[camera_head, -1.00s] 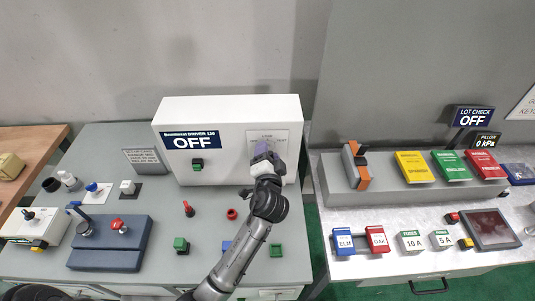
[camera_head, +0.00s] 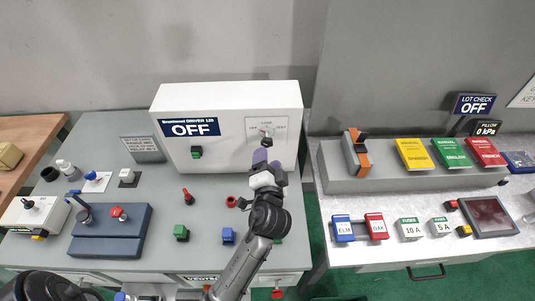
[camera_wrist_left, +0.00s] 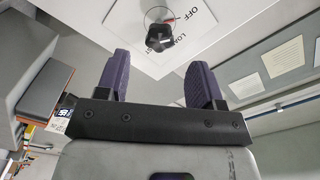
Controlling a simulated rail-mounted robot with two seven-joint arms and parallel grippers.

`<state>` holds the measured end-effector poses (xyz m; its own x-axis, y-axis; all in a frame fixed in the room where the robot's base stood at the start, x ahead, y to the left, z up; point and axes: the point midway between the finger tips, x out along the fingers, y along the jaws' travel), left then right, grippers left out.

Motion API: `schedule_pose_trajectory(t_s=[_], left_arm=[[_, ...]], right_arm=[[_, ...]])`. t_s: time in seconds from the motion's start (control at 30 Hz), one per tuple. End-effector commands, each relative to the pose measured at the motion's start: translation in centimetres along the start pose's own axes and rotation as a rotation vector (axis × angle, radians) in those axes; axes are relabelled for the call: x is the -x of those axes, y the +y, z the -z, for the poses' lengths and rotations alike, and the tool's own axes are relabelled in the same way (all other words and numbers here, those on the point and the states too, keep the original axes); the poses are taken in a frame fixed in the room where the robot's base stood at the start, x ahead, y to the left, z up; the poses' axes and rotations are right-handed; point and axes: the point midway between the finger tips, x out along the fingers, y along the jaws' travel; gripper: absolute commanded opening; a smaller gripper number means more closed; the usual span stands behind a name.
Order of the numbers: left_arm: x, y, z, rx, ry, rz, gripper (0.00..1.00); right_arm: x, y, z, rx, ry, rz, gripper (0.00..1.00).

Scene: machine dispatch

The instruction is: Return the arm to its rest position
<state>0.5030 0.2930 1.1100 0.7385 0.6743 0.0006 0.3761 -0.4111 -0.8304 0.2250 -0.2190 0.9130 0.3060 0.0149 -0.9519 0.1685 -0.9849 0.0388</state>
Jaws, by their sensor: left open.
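My left gripper (camera_head: 266,160) is in front of the white driver box (camera_head: 225,100), just below its knob panel. In the left wrist view its two purple fingers (camera_wrist_left: 155,82) stand apart with nothing between them. The black knob (camera_head: 266,140) sits on the panel above the fingers. The knob also shows in the left wrist view (camera_wrist_left: 160,38), beyond the fingertips and apart from them, beside a label with the word OFF. The box's display (camera_head: 190,128) reads OFF. My right gripper is not in view.
A blue fixture (camera_head: 112,240) stands left. The right bench carries colored books (camera_head: 414,154) and fuse boxes (camera_head: 410,229).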

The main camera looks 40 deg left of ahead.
Motion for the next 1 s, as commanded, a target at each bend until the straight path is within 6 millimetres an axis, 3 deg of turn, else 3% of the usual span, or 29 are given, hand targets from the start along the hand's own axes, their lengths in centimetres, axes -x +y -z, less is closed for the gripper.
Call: schedule_pose_trajectory(t_s=[0.63,0.73,0.87,1.0], left_arm=[[0.2,0.0,0.0,0.006,0.0,0.0,0.61],[0.2,0.2,-0.7,0.042,-0.045,-0.012,0.61],[0.8,2.3,-2.5,0.204,-0.175,-0.162,0.61],[3.2,4.4,-2.5,0.441,-0.285,-0.423,0.61]], right_arm=[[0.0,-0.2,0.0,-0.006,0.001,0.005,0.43],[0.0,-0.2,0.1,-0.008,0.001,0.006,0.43],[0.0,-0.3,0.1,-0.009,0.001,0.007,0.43],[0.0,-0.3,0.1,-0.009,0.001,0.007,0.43]])
